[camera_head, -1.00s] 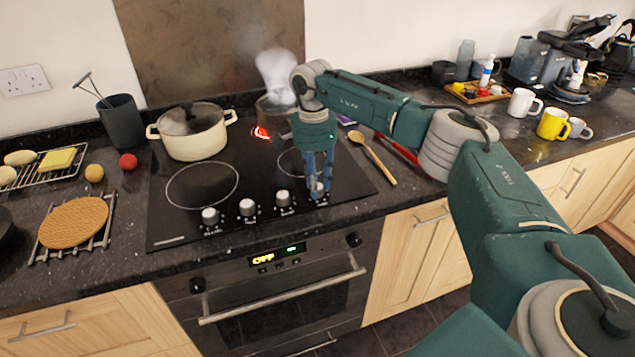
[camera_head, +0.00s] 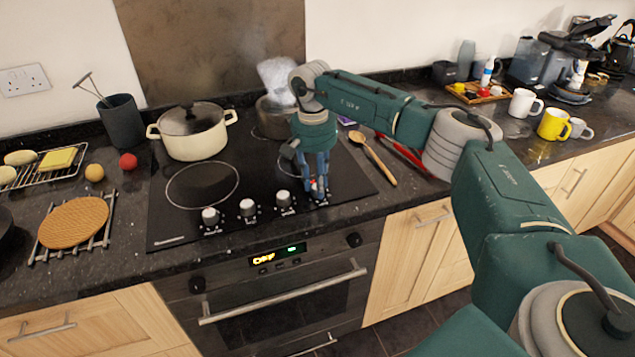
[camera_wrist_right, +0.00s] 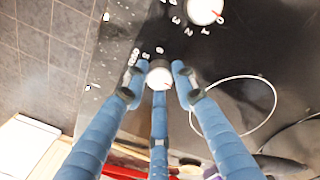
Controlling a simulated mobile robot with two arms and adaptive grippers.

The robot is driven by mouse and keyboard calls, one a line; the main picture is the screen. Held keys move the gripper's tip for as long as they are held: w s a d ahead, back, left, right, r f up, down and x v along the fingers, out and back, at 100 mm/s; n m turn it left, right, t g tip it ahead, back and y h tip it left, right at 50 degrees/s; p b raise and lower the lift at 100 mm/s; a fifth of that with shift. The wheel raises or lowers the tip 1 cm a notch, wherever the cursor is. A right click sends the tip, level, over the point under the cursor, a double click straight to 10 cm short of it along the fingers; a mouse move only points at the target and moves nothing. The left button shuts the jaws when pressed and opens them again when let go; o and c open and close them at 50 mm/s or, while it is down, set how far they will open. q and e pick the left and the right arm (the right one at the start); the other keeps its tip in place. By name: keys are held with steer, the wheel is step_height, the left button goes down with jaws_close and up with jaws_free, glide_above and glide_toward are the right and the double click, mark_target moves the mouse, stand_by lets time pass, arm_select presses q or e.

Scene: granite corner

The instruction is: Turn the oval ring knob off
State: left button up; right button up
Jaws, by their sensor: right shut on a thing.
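My right gripper (camera_head: 317,192) points down at the right end of the hob's row of knobs. In the right wrist view its three blue fingers (camera_wrist_right: 159,86) close around a round pale knob (camera_wrist_right: 159,75). In the head view the fingers mostly hide that knob. I cannot tell which knob is the oval ring one from its markings. The black glass hob (camera_head: 245,170) shows no red glow now. A dark pot (camera_head: 272,119) stands at its back right with steam above it, partly behind my arm. My left gripper is not in view.
Several other knobs, such as the leftmost one (camera_head: 210,216), stand along the hob's front. A cream pot (camera_head: 192,137) stands at the back left. A wooden spoon (camera_head: 373,158) and a red utensil (camera_head: 403,153) lie right of the hob.

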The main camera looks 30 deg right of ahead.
mark_target(313, 187)
steer(key=shift+a, duration=0.25)
steer(key=o, duration=1.2)
steer(key=shift+c, duration=0.2)
steer(key=shift+r, duration=0.1)
steer(key=shift+d+r, duration=0.1)
steer(key=shift+r, duration=0.2)
step_height(313, 187, up, 11)
steer(key=shift+w+a+r, duration=0.15)
steer(key=shift+w+a, duration=0.05)
steer(key=shift+a, duration=0.15)
